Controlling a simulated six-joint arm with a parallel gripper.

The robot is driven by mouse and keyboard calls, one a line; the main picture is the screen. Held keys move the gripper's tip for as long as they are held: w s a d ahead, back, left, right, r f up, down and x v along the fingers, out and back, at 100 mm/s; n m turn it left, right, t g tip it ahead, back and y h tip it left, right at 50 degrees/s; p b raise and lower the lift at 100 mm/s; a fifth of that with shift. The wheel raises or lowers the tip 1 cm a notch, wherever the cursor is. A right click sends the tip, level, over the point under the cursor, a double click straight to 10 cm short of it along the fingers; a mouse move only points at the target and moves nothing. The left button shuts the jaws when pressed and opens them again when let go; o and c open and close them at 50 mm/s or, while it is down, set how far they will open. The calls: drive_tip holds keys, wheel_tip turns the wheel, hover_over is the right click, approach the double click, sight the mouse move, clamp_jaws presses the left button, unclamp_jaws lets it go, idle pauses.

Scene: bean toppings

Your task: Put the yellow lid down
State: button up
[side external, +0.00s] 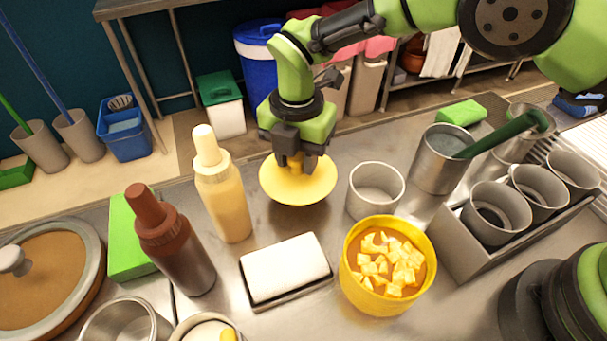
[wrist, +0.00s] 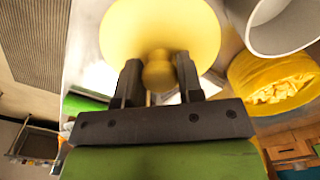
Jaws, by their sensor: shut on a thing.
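The yellow lid (side external: 300,188) is a round disc with a knob on top. My gripper (side external: 296,165) is shut on the knob, with the lid level beneath it, over or close to the steel counter; I cannot tell if it touches. In the wrist view the lid (wrist: 160,28) shows with its knob between the two fingers of my gripper (wrist: 158,78). A yellow pot (side external: 375,290) full of pale cubes in orange sauce stands uncovered to the front right; it also shows in the wrist view (wrist: 245,75).
A grey metal cup (side external: 362,203) stands just right of the lid. A cream bottle (side external: 224,205) is to its left, with a brown bottle (side external: 178,250) further left. A white block on a dark tray (side external: 290,297) lies in front. Several cups fill a rack (side external: 470,250) at right.

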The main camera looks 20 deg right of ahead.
sight(298, 170)
drive_tip(key=shift+f, duration=2.2)
drive_tip(key=shift+f, duration=0.2)
drive_tip(key=o, duration=0.9)
drive_tip(key=shift+r, duration=0.1)
wheel_tip(298, 170, up, 12)
drive_tip(key=shift+r, duration=0.1)
